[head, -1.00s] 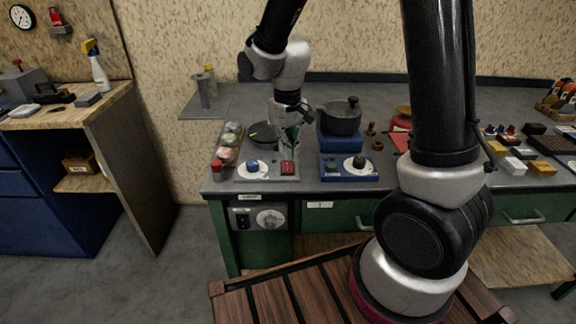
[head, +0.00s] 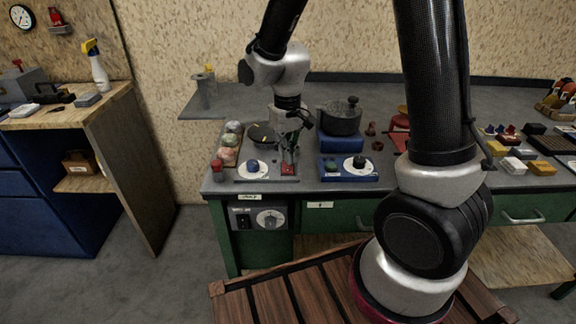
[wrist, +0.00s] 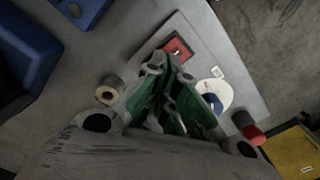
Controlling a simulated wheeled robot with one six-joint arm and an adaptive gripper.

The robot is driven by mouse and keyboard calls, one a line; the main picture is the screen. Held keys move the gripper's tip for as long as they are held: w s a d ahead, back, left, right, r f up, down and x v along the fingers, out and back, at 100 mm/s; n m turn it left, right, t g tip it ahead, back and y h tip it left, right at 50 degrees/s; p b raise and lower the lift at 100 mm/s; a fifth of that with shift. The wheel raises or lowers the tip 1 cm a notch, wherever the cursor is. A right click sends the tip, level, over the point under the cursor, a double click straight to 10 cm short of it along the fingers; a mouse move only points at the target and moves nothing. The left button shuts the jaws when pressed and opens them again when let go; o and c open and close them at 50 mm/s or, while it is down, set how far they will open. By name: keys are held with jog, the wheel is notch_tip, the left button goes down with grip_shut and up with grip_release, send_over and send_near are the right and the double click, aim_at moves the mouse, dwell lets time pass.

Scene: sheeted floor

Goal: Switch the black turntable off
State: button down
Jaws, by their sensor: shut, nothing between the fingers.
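The black turntable (head: 261,131) is a dark disc on a flat grey base on the bench, partly behind my gripper in the head view. On its front edge are a white dial with a blue knob (head: 253,165) and a red switch (head: 288,170). The dial (wrist: 208,88) and red switch (wrist: 178,50) also show in the wrist view. My gripper (head: 290,160) points down, shut and empty, with its fingertips close over the red switch. I cannot tell whether they touch it or which way the switch is set.
A tray of round pieces (head: 229,148) and a red-topped cylinder (head: 217,170) are on the left. A grey panel with a dial (head: 269,218) is below the bench edge.

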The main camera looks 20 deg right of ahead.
jog(key=shift+f, duration=0.7)
dwell(0.3)
jog(key=shift+r, duration=3.5)
jog(key=s+d+r+m+t, duration=0.1)
jog(key=s+d+r+t, duration=0.1)
jog(key=s+d+r, duration=0.5)
jog(key=s+d+r+m+t, duration=0.1)
jog(key=s+d+r+t, duration=0.1)
jog(key=s+d+r, duration=0.5)
jog(key=s+d, duration=0.1)
jog(key=s, duration=0.4)
jog(key=shift+r, duration=0.2)
